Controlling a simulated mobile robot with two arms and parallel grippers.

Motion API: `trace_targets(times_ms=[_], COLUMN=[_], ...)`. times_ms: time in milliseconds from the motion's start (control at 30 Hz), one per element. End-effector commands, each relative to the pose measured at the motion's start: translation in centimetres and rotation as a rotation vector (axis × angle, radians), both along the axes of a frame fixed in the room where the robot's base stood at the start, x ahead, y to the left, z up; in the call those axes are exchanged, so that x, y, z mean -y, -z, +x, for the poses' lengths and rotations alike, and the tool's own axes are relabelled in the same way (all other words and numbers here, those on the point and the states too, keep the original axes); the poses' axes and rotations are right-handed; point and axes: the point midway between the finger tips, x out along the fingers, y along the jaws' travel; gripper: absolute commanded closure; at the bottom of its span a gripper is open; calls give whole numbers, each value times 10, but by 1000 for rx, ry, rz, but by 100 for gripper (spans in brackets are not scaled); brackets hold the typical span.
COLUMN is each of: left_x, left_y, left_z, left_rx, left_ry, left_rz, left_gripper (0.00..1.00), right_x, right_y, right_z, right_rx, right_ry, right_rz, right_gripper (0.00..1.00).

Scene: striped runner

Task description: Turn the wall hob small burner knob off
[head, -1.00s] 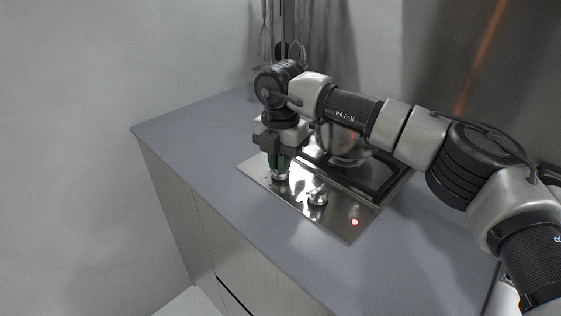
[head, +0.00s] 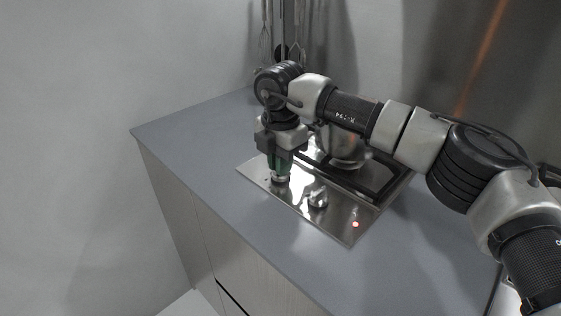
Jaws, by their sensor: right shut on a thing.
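The steel hob (head: 330,226) is set in the grey counter and carries two metal knobs along its front strip. My right gripper (head: 280,173) points down over the left knob (head: 279,179) and is shut on it; the fingers hide most of this knob. The other knob (head: 318,198) stands free to the right. A red light (head: 355,224) glows near the hob's front right corner. I cannot tell from the picture which knob is the small burner's. My left gripper is not in view.
A metal pot (head: 345,147) stands on the hob behind the knobs, partly hidden by my right arm. Utensils (head: 296,52) hang at the back wall. The grey counter (head: 190,135) is clear to the left and in front.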

Motion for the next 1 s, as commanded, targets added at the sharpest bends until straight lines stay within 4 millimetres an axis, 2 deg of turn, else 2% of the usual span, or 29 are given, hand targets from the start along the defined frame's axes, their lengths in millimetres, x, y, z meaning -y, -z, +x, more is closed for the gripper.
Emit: trace_targets(times_ms=[33,167,200,533,667,800,1000], left_x=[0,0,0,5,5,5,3], left_y=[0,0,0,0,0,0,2], left_z=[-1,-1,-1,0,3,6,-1], left_rx=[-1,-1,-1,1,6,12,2], left_ry=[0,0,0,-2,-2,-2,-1], left_rz=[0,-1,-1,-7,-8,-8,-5], left_gripper=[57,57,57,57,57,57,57], right_x=[0,0,0,0,0,0,0], right_y=[-1,-1,-1,-6,-25,-55,-91], right_z=[1,1,0,0,1,1,1], right_rx=[3,2,2,2,4,5,3], right_ry=[3,2,2,0,0,0,1], right_rz=[1,1,1,1,1,2,1], right_gripper=[85,65,64,64,64,64,64])
